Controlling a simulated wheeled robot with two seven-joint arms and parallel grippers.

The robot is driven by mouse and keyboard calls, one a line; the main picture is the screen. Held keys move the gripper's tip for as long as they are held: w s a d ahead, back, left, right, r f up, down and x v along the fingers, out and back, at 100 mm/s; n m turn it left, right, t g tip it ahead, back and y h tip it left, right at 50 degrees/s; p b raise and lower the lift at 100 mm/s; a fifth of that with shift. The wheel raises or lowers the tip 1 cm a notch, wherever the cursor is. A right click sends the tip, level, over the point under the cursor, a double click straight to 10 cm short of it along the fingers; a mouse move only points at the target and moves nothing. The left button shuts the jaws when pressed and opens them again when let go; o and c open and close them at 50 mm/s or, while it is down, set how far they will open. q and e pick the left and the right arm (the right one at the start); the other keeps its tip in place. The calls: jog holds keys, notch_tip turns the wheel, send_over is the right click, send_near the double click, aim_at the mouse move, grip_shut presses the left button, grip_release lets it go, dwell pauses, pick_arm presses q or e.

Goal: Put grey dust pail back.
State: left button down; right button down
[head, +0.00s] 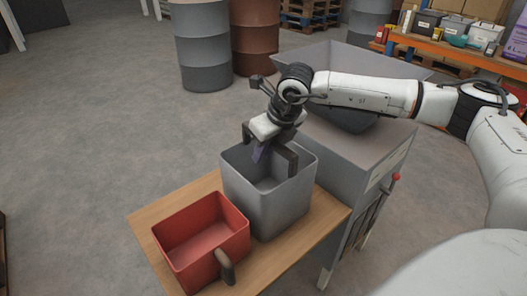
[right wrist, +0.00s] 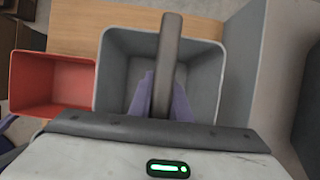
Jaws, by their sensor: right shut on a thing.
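The grey dust pail (head: 268,205) is an open, square-sided bin with a dark arched handle (right wrist: 168,60). It is upright at the wooden bench (head: 148,222), beside a red bin, and looks empty in the part that shows. I cannot tell for sure whether its base touches the bench. My right gripper (head: 262,153) is over the pail's mouth, its purple fingers shut on the handle. In the right wrist view the grey pail (right wrist: 110,80) is right below the fingers. My left gripper is not in view.
The red bin (head: 185,250) with a dark handle stands close left of the pail. A grey machine with a hopper (head: 345,150) and a red-knobbed lever (head: 396,178) is at the right. Drums (head: 203,50) stand behind. The floor at left is clear.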

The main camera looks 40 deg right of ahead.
jog(key=shift+f, duration=0.15)
jog(key=c, duration=1.6)
grip_release()
jog(key=shift+c, duration=0.2)
